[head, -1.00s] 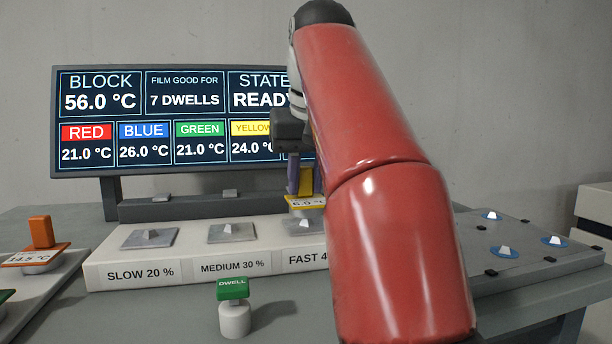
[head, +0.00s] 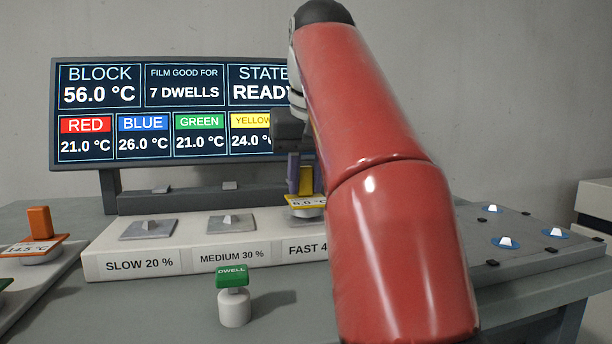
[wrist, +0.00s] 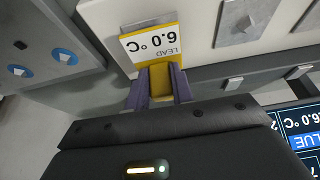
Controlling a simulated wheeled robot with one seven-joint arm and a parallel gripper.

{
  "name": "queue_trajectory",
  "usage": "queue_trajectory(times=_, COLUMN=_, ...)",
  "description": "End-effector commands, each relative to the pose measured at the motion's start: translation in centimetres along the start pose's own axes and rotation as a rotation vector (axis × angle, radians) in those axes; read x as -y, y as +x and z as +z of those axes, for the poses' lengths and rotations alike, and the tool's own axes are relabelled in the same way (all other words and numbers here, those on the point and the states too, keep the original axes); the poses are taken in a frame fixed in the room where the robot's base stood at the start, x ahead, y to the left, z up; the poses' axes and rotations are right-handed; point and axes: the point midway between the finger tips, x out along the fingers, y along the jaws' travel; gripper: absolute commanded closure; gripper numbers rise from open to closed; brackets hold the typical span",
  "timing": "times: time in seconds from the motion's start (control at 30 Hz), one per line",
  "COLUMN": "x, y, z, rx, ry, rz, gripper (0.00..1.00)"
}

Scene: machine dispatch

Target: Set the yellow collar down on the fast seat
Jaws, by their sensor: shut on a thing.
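My gripper (head: 300,182) is shut on the upright yellow tab of the yellow collar (head: 305,199), which carries a "6.0 °C" label. The collar is level and sits over the fast seat, at the right end of the pale block. In the wrist view the purple fingers grip the tab (wrist: 160,80), and the collar's label reads "LEAD 6.0 °C". A strip of the grey fast seat (wrist: 149,24) shows past the collar's edge. My red arm hides part of the fast seat in the head view. I cannot tell whether the collar touches the seat.
The slow seat (head: 148,229) and medium seat (head: 231,224) are empty. A green DWELL button (head: 233,281) stands in front of the block. An orange collar (head: 38,245) is at the left. A grey plate (head: 535,265) with blue-ringed pegs lies at the right. The display (head: 180,110) reads READY.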

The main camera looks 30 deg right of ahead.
Motion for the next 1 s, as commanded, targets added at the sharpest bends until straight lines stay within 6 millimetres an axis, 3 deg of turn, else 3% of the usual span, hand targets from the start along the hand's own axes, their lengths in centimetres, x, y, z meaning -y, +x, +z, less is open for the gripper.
queue_trajectory(times=0.23, x=0.0, y=0.5, z=0.2, rx=-0.001, ry=0.000, rz=0.000, gripper=1.00)
queue_trajectory(times=0.27, x=0.0, y=0.5, z=0.2, rx=-0.001, ry=0.000, rz=0.000, gripper=0.74)
queue_trajectory(times=0.43, x=0.0, y=0.4, z=0.2, rx=-0.001, ry=0.000, rz=0.000, gripper=0.52)
queue_trajectory(times=0.77, x=0.0, y=0.0, z=0.1, rx=-0.001, ry=0.000, rz=0.000, gripper=0.51)
queue_trajectory(times=1.0, x=0.0, y=-4.0, z=-0.1, rx=-0.002, ry=0.000, rz=0.000, gripper=0.51)
